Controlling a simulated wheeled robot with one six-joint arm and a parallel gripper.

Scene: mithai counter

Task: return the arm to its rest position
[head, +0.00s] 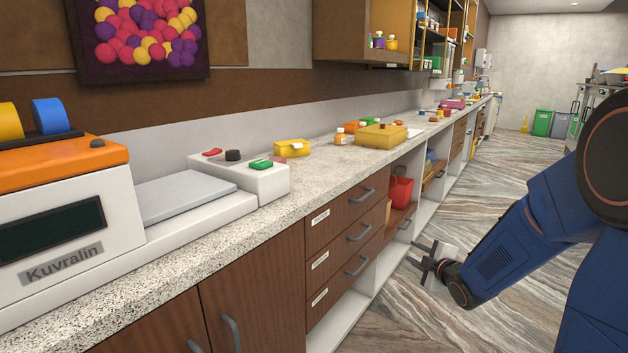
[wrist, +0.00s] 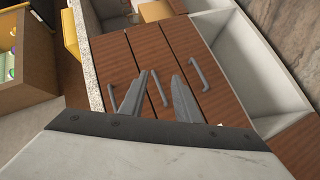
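My blue arm reaches in from the right of the head view, over the aisle floor. My gripper (head: 424,260) is at its end, in front of the counter's drawers and apart from them in that view. In the wrist view my gripper's two grey fingers (wrist: 163,96) point toward the wooden drawer fronts (wrist: 122,66). A gap shows between the fingertips and nothing is held between them.
The stone counter (head: 322,172) runs along the left with drawers (head: 340,222) and metal handles below. An open shelf holds a red bin (head: 400,192). Yellow boxes (head: 381,136) and a white scale (head: 185,195) stand on top. The marbled floor (head: 400,315) is clear.

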